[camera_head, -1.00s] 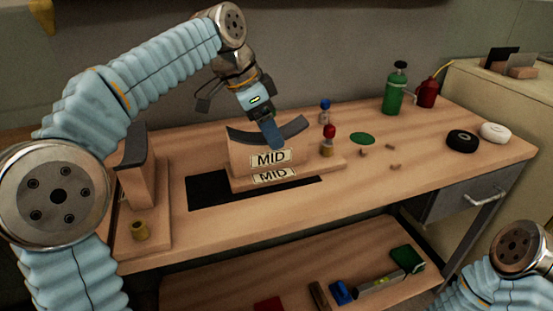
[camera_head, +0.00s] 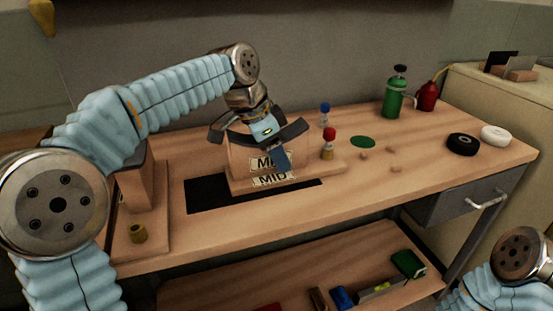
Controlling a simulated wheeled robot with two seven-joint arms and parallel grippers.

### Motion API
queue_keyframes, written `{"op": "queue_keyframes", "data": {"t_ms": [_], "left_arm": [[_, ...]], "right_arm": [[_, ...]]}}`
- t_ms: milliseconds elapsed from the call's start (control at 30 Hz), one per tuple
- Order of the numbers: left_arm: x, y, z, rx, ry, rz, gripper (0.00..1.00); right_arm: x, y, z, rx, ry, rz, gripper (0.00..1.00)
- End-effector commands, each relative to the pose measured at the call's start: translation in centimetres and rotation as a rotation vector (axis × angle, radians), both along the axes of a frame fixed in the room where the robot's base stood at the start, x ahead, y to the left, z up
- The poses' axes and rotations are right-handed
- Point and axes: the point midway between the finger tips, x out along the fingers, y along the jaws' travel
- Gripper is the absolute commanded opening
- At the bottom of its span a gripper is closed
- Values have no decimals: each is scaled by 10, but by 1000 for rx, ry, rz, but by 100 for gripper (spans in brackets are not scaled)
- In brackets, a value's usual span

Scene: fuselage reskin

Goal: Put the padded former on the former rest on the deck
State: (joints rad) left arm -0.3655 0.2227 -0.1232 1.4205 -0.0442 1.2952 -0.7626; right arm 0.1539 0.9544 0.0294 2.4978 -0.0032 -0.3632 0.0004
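A wooden former with a dark curved pad (camera_head: 294,131) along its top stands upright at the middle of the bench. A pale label reading MID is on its front face, partly covered by my gripper. It stands on a wooden base (camera_head: 315,172) that has its own MID label. My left gripper (camera_head: 281,158) reaches down over the former from above. One blue finger lies in front of the former's face; the other finger is hidden, so its opening cannot be told. My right arm shows only at the lower right corner, with its gripper out of frame.
A black patch (camera_head: 205,193) lies under the base. A wooden stand with a brass knob (camera_head: 137,233) is at the left. Red-topped (camera_head: 328,143) and blue-topped (camera_head: 325,113) pieces stand right of the former. A green bottle (camera_head: 395,93) is farther back.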

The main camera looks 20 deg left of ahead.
Motion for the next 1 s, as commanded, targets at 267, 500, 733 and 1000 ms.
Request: {"op": "queue_keyframes", "data": {"t_ms": [267,500,733,1000], "left_arm": [[0,0,1,-2,-3,-1,0],[0,0,2,-1,-2,-1,0],[1,0,16,-1,-3,1,0],[-8,-13,50,-1,-4,-3,0]], "right_arm": [[0,0,0,0,0,0,58],[0,0,0,0,0,0,58],[0,0,4,0,0,0,58],[0,0,9,1,0,1,58]]}}
